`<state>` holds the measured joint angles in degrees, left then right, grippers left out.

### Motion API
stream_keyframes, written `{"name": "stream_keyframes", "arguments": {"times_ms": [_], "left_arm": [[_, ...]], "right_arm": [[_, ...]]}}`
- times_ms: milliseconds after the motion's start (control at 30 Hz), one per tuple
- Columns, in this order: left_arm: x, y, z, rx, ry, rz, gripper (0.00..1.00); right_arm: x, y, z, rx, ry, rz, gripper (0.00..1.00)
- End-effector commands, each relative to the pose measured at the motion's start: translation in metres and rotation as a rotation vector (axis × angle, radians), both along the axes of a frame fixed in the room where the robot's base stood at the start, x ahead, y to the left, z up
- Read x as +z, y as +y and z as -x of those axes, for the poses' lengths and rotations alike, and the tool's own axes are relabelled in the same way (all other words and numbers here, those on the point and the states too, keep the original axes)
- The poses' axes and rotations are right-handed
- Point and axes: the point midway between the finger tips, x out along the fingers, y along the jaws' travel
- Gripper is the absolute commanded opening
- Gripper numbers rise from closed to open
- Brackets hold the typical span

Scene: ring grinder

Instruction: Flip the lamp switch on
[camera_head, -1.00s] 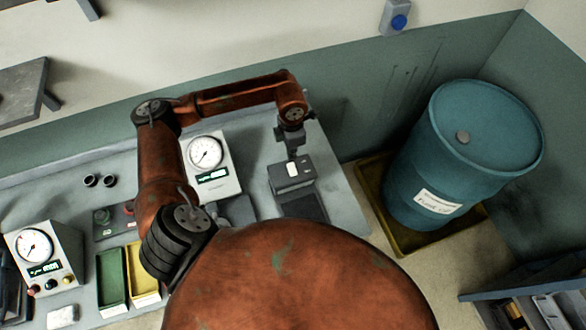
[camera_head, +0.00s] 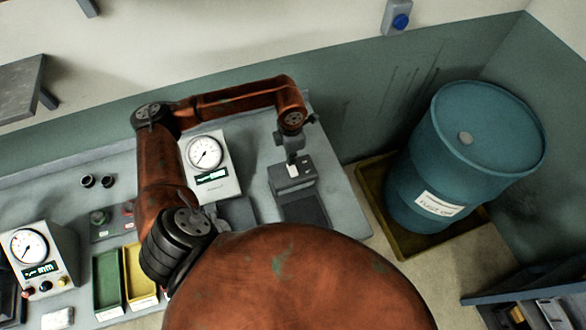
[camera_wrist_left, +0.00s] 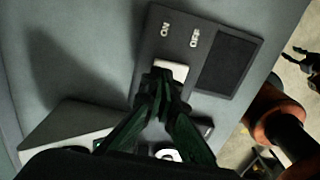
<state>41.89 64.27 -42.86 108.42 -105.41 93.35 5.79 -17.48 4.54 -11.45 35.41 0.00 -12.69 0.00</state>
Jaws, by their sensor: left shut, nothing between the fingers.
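The lamp switch is a white rocker (camera_wrist_left: 172,69) on a dark grey box, with "ON" printed on its left side and "OFF" on its right in the left wrist view. The switch box (camera_head: 290,185) stands on the bench in the head view. My left gripper (camera_wrist_left: 163,88) is shut and empty, with its fingertips right at the rocker; they cover part of it. I cannot tell whether they press it or which way it is tipped. In the head view the left gripper (camera_head: 292,156) points down over the box. A dark gripper, seemingly my right (camera_wrist_left: 304,58), shows small at the edge.
A gauge box (camera_head: 207,160) stands just left of the switch box on the bench (camera_head: 345,225). A second gauge box (camera_head: 45,260) and green and yellow trays (camera_head: 108,280) lie further left. A blue drum (camera_head: 460,160) stands on the floor to the right.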

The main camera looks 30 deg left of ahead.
Motion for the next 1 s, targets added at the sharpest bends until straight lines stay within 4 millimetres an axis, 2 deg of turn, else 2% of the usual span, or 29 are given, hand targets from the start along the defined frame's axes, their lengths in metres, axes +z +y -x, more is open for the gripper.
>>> {"name": "stream_keyframes", "arguments": {"times_ms": [1000], "left_arm": [[-0.0055,0.0,0.0,0.0,0.0,0.0,0.0]], "right_arm": [[-0.0045,0.0,-0.0068,0.002,-0.009,0.0,0.4]]}}
